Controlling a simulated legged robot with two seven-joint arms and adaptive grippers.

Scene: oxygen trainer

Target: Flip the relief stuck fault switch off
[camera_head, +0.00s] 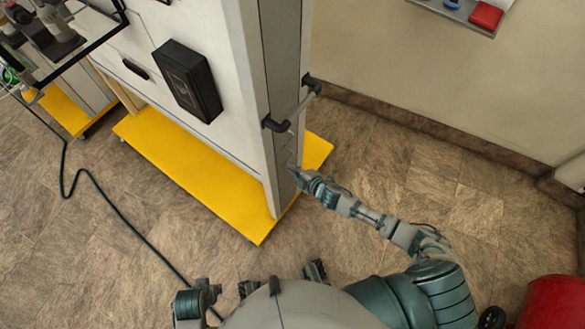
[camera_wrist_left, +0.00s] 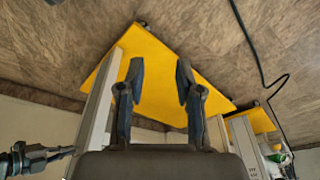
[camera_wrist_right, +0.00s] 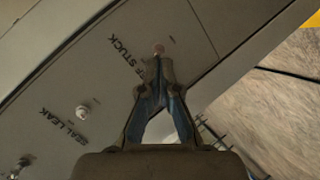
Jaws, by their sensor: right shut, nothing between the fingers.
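The relief stuck switch (camera_wrist_right: 158,48) is a small, pale round-tipped knob on the grey panel (camera_wrist_right: 205,75), beside a label whose visible part reads "F STUCK". My right gripper (camera_wrist_right: 158,62) is shut and empty, its fingertips right at this switch and partly covering it. I cannot tell whether they touch, or which way the switch is set. In the head view my right gripper (camera_head: 294,171) is at the narrow side of the tall cabinet (camera_head: 222,120). My left gripper (camera_wrist_left: 160,73) is open and empty, away from the panel.
A switch (camera_wrist_right: 82,112) by the "SEAL LEAK" label sits nearby on the panel. The cabinet stands on a yellow base (camera_head: 190,170). A dark cable (camera_head: 110,205) lies on the floor. A red object (camera_head: 555,303) is at lower right.

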